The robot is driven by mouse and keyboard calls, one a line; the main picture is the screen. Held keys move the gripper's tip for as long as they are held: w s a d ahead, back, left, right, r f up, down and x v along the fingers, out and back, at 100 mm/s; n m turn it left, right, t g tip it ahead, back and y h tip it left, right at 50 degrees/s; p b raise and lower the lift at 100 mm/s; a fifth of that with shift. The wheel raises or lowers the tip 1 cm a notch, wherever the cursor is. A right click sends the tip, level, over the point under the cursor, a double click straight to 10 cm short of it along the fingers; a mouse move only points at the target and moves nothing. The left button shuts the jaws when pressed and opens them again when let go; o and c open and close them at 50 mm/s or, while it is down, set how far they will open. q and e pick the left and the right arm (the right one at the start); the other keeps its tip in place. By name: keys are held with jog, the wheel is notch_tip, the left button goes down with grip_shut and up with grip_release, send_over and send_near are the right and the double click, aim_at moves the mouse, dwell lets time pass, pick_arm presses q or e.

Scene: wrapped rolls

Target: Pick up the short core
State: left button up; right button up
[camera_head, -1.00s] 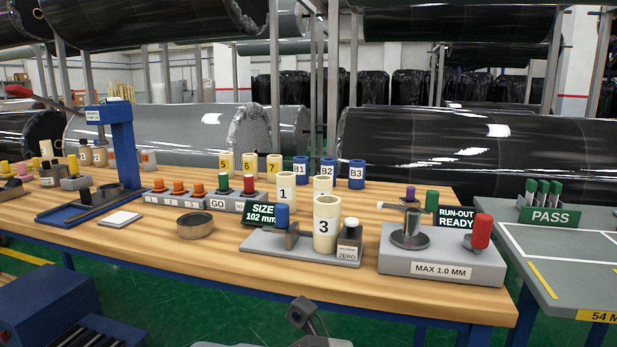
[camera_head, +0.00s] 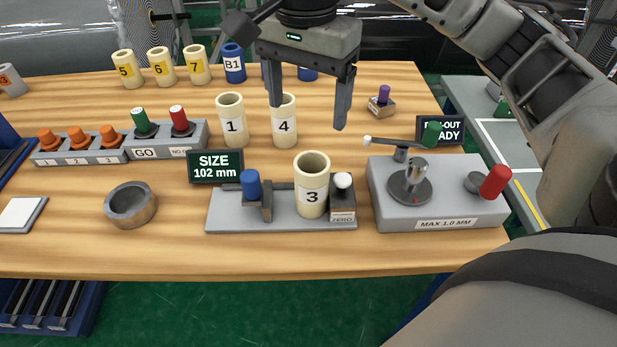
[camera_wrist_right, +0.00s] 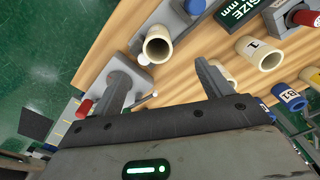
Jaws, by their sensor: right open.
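A cream core marked 3 (camera_head: 311,190) stands upright on the size gauge (camera_head: 282,222), between its blue-topped stop and white zero button. The gauge display (camera_head: 215,166) reads 102 mm. Core 3 also shows in the right wrist view (camera_wrist_right: 158,47), with its open end facing the camera. Cream cores 1 (camera_head: 231,120) and 4 (camera_head: 284,125) stand behind the gauge. No label says which core is short. My right gripper (camera_head: 309,115) is open and empty, above the table behind core 3 and apart from it; its fingers also show in the right wrist view (camera_wrist_right: 161,70). My left gripper is out of view.
Cream cores 5 (camera_head: 123,69), 6 (camera_head: 161,67) and 7 (camera_head: 196,64) and blue core B1 (camera_head: 233,63) stand at the back. The run-out tester (camera_head: 438,205) is right of the gauge. A dark ring (camera_head: 131,205) lies left. The front table strip is clear.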

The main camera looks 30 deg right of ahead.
aim_at(312, 163)
notch_tip(312, 163, down, 8)
jog(key=shift+w+f+b, duration=0.1)
jog(key=shift+f+b, duration=0.15)
jog(key=shift+b, duration=0.25)
jog(key=shift+s+d+f+p, duration=0.1)
jog(key=shift+f+p, duration=0.1)
jog(key=shift+f, duration=0.65)
jog(key=shift+s+d+f+p, duration=0.1)
jog(key=shift+d+f+p, duration=0.1)
jog(key=shift+f, duration=0.7)
jog(key=shift+d+f+p, duration=0.1)
jog(key=shift+f+p, duration=0.1)
jog(key=shift+f, duration=0.65)
jog(key=c, duration=1.2)
